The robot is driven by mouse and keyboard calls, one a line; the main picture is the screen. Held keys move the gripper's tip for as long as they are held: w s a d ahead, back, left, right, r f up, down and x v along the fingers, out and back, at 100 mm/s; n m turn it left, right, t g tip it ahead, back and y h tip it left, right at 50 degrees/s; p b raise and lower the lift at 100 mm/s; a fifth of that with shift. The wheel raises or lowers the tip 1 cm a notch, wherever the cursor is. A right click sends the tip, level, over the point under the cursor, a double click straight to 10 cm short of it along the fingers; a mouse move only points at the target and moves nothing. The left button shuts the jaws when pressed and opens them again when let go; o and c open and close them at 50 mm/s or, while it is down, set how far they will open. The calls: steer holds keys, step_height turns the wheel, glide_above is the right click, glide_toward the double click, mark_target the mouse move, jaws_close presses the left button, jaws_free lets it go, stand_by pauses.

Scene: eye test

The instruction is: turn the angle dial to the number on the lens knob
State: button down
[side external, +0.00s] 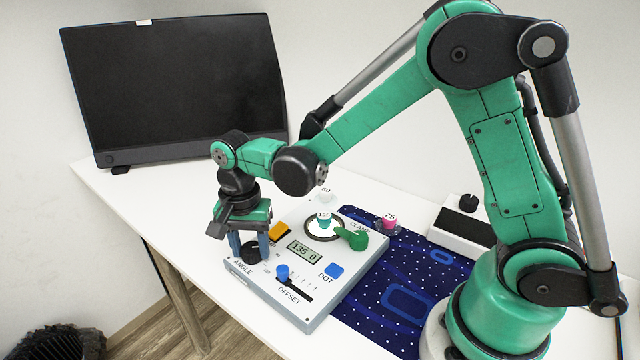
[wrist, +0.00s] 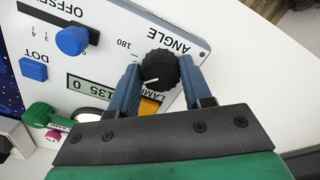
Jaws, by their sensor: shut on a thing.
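The black angle dial (side external: 250,254) sits at the left front corner of the white panel (side external: 232,262). My gripper (side external: 249,246) points down with its two blue fingers on either side of the dial, shut on it. In the wrist view my gripper (wrist: 159,72) has a finger at each side of the ribbed dial (wrist: 161,68), whose white pointer line points left and slightly down. The lens knob (side external: 324,222) is teal, marked 135, and stands on a white disc inside a dark ring. The panel's display (side external: 304,252) reads 135 0.
Near the lens are a white piece marked 60 (side external: 325,199) and a pink one marked 75 (side external: 388,223). The panel also bears a green clamp lever (side external: 353,239), an orange button (side external: 280,231), a blue offset slider (side external: 282,272) and a blue DOT button (side external: 334,270). A monitor (side external: 175,85) stands behind.

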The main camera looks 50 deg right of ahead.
mark_target(251, 248)
stand_by(0.3)
steer(key=shift+c, duration=1.8)
jaws_free()
steer(key=shift+r, duration=2.85)
steer(key=s+d+r+n+t, duration=0.4)
steer(key=s+d+n+t, duration=0.2)
steer(key=n, duration=0.5)
steer(key=shift+s+d+r+t, duration=0.2)
steer(key=shift+s+t, duration=0.5)
steer(key=shift+s, duration=0.5)
